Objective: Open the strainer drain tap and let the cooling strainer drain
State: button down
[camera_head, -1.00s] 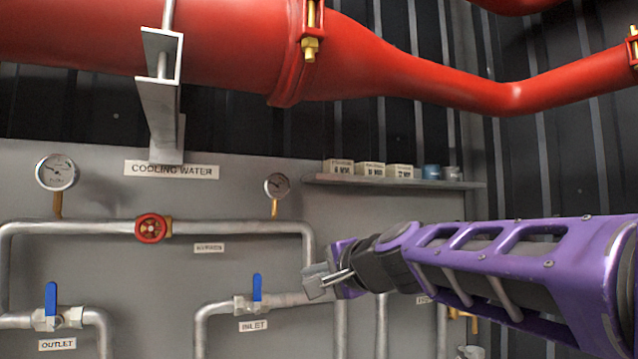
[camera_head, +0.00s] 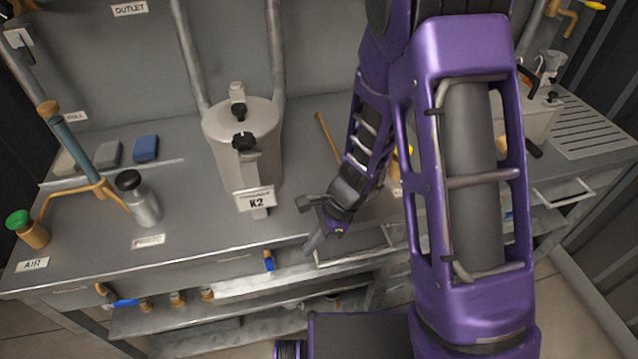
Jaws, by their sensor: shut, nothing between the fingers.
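A grey cylindrical vessel (camera_head: 243,135) with black knobs and a tag reading K2 stands upright on the bench, below two wall pipes. I cannot tell whether it is the cooling strainer. A small blue-handled part (camera_head: 268,264) shows at the bench's front edge below the vessel, and I cannot tell whether it is the drain tap. My gripper (camera_head: 308,226) is right of the vessel's tag, near the bench's front edge. It is shut and empty, and its fingers appear apart from the vessel and the blue part. No draining water is visible.
On the bench (camera_head: 185,222), a blue-and-brass pump-like stand (camera_head: 72,145) and a silver bottle (camera_head: 140,200) stand at left. A green-topped brass fitting (camera_head: 24,226) is near the AIR label. A lower shelf (camera_head: 180,318) holds brass fittings. A ribbed drainboard (camera_head: 590,125) lies at right.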

aim_at(270, 267)
jog(key=a, duration=0.1)
jog(key=s+a+f, duration=0.1)
jog(key=a, duration=0.3)
jog(key=shift+s+f, duration=0.2)
jog(key=shift+f, duration=0.05)
jog(key=a+p, duration=0.1)
jog(key=p, duration=0.1)
jog(key=a+r+h+p, duration=0.1)
jog(key=shift+s+a, duration=0.3)
